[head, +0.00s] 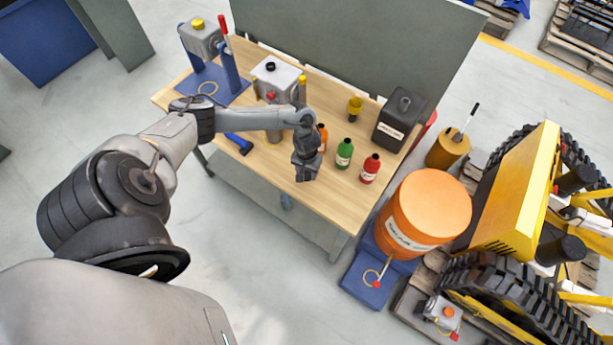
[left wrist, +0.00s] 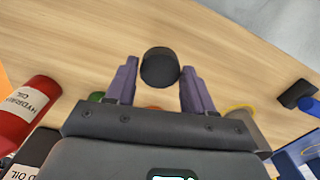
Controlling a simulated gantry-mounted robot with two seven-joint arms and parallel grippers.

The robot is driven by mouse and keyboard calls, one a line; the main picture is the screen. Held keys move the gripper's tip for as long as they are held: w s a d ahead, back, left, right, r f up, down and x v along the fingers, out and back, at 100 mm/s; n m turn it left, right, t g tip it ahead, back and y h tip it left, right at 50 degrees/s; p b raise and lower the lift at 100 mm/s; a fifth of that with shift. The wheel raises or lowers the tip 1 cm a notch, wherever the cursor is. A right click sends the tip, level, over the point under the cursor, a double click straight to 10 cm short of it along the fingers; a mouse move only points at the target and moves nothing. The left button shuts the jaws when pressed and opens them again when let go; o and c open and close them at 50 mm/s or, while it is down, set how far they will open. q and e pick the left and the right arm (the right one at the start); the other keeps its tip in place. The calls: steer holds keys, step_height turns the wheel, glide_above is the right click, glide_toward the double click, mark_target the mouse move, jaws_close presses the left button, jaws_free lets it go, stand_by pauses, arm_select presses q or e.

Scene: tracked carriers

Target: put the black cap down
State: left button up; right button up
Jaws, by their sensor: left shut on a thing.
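The black cap (left wrist: 159,67) is a small dark round piece between the two fingers of my left gripper (left wrist: 160,76) in the left wrist view. The gripper is shut on it, with bare wooden tabletop behind it. In the head view my left gripper (head: 305,172) is over the front part of the wooden workbench (head: 285,195), pointing down. The cap cannot be made out there, and its height above the bench is hard to tell. My right gripper is not in view.
Orange, green (head: 344,152) and red (head: 369,168) bottles stand just right of my left gripper. A black canister (head: 398,120) stands at the bench's right end. A blue-handled tool (head: 238,143) lies to the left. The front of the bench is clear. An orange drum (head: 430,205) stands right of the bench.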

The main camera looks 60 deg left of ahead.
mark_target(307, 173)
arm_select(q)
steer(key=shift+f+b, duration=0.35)
steer(key=shift+f, duration=1.65)
steer(key=shift+f, duration=0.1)
steer(key=o, duration=1)
